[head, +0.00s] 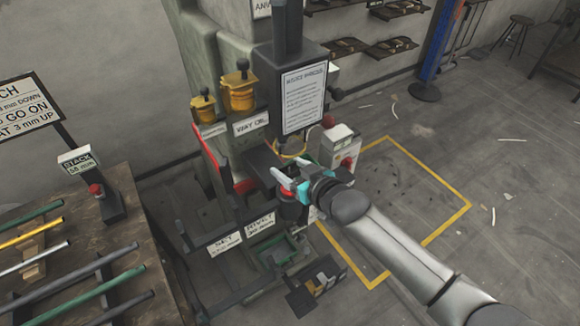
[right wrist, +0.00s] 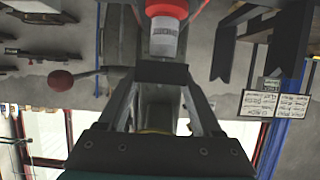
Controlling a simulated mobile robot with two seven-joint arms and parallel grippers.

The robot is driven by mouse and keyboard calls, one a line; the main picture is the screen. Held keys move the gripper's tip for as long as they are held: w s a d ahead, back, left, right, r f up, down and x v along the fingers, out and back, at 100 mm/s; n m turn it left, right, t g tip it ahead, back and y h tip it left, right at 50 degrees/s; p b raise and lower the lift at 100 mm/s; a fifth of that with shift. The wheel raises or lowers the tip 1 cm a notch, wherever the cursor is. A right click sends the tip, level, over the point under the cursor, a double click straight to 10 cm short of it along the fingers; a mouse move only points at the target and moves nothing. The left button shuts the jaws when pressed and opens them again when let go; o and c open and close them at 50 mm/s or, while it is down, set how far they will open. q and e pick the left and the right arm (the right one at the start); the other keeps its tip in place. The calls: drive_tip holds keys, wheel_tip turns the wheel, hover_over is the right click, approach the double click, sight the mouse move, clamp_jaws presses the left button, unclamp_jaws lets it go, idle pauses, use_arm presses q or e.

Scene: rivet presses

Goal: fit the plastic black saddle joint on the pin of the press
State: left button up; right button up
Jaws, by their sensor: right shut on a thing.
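My right gripper (head: 281,180) reaches in from the lower right to the front of the press (head: 290,95). In the right wrist view its two fingers close on a small black block (right wrist: 162,72), which looks like the black saddle joint. In the head view I cannot make out the joint, as the gripper and the dark parts around it blend. A red-topped cylindrical part (head: 288,197) of the press is close below the fingertips; a red and white cylinder (right wrist: 165,30) shows just beyond the block in the right wrist view. I cannot make out the pin. My left gripper is not in view.
A red-knobbed box (head: 340,148) is just right of my gripper. A bench with coloured rods (head: 95,295) stands at left. Open floor lies right, inside a yellow outline (head: 440,235).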

drive_tip(key=shift+f, duration=0.15)
drive_tip(key=o, duration=1.5)
drive_tip(key=p+v, duration=0.2)
drive_tip(key=v, duration=1.3)
drive_tip(key=shift+s, duration=0.15)
